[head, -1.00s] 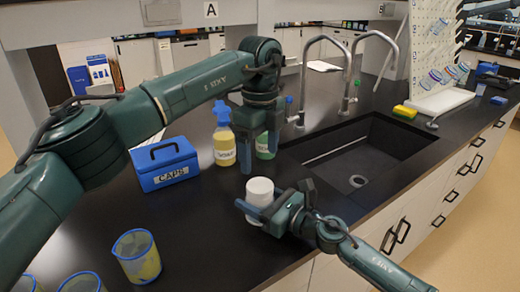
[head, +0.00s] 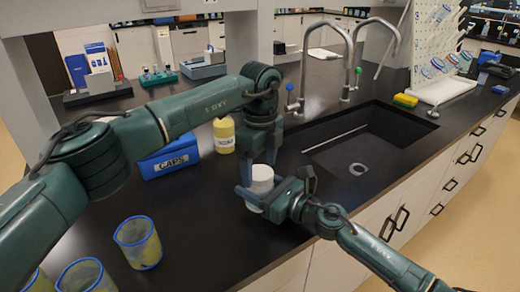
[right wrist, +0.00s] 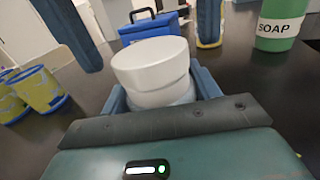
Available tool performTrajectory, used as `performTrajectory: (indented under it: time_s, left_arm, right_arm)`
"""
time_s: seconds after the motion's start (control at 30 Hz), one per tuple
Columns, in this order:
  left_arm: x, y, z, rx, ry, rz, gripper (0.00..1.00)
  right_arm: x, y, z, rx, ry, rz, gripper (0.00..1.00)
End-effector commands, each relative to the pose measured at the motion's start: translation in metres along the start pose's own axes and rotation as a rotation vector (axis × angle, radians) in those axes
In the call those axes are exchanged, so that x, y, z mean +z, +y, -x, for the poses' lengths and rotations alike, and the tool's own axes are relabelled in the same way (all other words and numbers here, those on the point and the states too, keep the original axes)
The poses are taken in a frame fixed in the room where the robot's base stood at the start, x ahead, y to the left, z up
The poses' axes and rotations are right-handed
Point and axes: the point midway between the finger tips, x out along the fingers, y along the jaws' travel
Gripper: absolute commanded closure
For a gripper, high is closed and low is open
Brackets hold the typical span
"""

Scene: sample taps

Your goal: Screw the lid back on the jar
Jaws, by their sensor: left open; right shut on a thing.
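The jar (right wrist: 160,97) is pale and stands upright in my right gripper. Its white lid (right wrist: 150,60) sits on top, and how tightly it is seated cannot be told. The lid also shows in the head view (head: 262,173). My right gripper (head: 258,198) is shut around the jar below the lid, near the counter's front edge. My left gripper (head: 259,174) points down from above, open, with its fingertips close to the lid. In the right wrist view its two fingers (right wrist: 143,45) show apart, left and right of the lid, with no clear contact.
A blue CAPS box (head: 170,158) and a yellow soap bottle (head: 224,138) stand behind. A green soap bottle (right wrist: 278,25) shows in the right wrist view. Blue-rimmed beakers (head: 138,243) stand at the front left. The sink (head: 365,150) lies to the right.

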Motion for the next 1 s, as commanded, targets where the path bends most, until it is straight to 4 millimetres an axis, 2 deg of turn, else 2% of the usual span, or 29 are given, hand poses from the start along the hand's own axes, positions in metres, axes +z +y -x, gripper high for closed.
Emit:
performTrajectory:
  time_s: [0.13,0.43,1.0]
  left_arm:
    - [0.0,0.0,-0.0086,-0.001,0.0,0.0,0.23]
    - [0.0002,0.0,-0.0098,-0.001,0.0,0.0,0.24]
    - [0.0001,0.0,-0.0096,-0.001,0.0,0.0,0.71]
  right_arm:
    - [-0.0001,0.0,0.0,0.0,0.0,0.0,1.0]
    - [-0.0002,0.0,0.0,0.0,0.0,0.0,1.0]
    - [-0.0002,-0.0001,0.0,0.0,0.0,0.0,1.0]
